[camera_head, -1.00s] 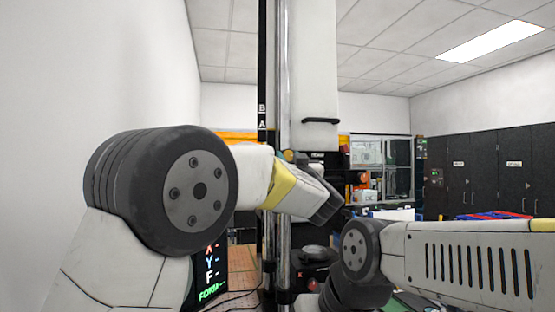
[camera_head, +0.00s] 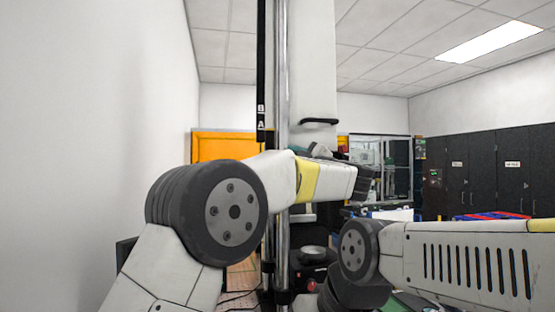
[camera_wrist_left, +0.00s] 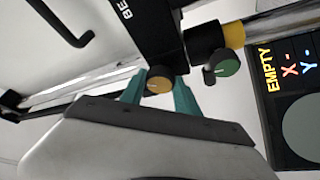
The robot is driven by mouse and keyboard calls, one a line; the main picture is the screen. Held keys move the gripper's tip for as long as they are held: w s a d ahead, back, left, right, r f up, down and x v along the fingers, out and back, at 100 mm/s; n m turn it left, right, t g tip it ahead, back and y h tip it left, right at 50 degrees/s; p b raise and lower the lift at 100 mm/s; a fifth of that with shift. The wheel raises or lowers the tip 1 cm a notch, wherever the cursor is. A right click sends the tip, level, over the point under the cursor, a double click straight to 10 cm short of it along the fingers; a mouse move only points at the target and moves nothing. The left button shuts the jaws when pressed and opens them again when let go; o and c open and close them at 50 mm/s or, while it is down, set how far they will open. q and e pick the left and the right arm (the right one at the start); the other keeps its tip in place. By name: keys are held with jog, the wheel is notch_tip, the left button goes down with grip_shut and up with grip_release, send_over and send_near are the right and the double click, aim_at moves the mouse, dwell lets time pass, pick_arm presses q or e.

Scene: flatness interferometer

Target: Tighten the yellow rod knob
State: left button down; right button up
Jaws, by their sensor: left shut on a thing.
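The yellow rod knob (camera_wrist_left: 158,74), a round cap with a pale line across its face, sits at the edge of a black block (camera_wrist_left: 152,32) in the left wrist view. My left gripper (camera_wrist_left: 159,88) has its teal fingers on both sides of the knob and is shut on it. In the head view I cannot make out the knob or the left fingertips, and my left forearm crosses in front of the upright rods (camera_head: 282,90). My right arm shows at the lower right, but its gripper is out of view.
A green knob (camera_wrist_left: 222,66) and a yellow collar (camera_wrist_left: 233,35) are just right of the yellow knob. A dark display (camera_wrist_left: 295,100) reading EMPTY stands at the right. A black bent handle (camera_wrist_left: 65,25) is at upper left. Dark cabinets (camera_head: 487,165) line the back right.

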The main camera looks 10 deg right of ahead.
pick_arm(q)
jog(key=shift+n+g, duration=0.9)
jog(key=shift+n, duration=1.5)
jog(key=c, duration=0.9)
grip_release()
jog(key=shift+r, duration=0.1)
jog(key=v, duration=0.8)
jog(key=shift+d, duration=0.1)
